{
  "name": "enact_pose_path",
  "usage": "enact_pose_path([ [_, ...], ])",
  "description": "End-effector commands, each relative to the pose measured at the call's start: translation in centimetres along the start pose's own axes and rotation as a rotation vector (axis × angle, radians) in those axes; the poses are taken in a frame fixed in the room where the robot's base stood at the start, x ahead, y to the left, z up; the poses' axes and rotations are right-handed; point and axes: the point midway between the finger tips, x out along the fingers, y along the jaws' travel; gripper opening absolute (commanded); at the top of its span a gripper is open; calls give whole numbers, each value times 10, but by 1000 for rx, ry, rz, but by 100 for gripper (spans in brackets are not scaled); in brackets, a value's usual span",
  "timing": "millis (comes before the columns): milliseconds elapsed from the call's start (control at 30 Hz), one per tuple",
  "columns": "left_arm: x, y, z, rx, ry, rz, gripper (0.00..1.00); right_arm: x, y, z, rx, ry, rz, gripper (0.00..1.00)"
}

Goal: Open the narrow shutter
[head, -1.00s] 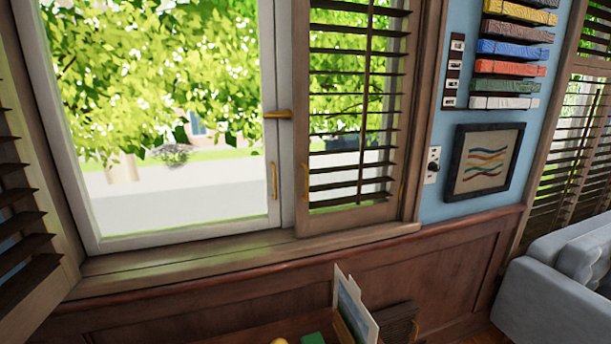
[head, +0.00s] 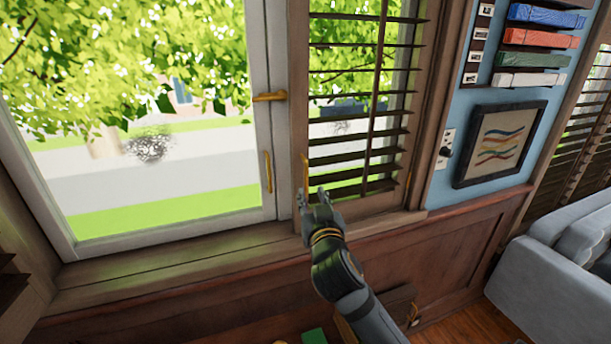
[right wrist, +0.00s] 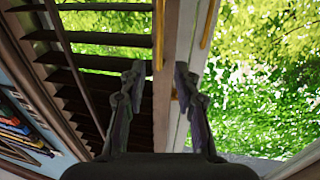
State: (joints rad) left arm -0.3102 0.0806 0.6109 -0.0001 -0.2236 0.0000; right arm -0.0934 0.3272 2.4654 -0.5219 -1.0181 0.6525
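The narrow shutter (head: 345,130) has dark slats in a brown wooden frame and covers the right part of the window. A thin gold handle (head: 305,170) is on its left stile. The handle (right wrist: 158,34) also shows in the right wrist view, ahead of and between the fingertips. My right gripper (head: 313,195) is just below the handle in the head view, by the shutter's lower left corner. In the right wrist view the gripper (right wrist: 158,75) is open, with nothing held between its fingers. Whether it touches the shutter is unclear. My left gripper is out of view.
The white window frame (head: 257,120), with a gold latch (head: 270,97) and its own handle (head: 268,172), is left of the shutter. The wooden sill (head: 170,252) runs below. A framed picture (head: 499,144) hangs right; a grey sofa (head: 550,260) stands lower right.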

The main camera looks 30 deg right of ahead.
Motion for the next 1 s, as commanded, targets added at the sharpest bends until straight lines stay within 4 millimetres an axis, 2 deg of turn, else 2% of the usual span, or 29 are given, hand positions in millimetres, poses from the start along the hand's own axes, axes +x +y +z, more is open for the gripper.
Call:
enact_pose_path([
  [67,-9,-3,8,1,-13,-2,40,15,1,-4,-6,0,2,31],
  [167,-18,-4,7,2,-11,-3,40,37,1,-5,-5,-1,3,31],
  [300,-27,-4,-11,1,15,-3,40,66,1,-4,-3,-2,3,31],
  [433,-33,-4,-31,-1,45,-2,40,85,0,-3,-1,-2,2,31],
  [600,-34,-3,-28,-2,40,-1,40,96,0,0,-1,-3,1,31],
  [833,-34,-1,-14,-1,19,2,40,96,0,1,-1,-2,0,31],
  [1000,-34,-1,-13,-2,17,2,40,96,0,1,-1,-2,0,8],
])
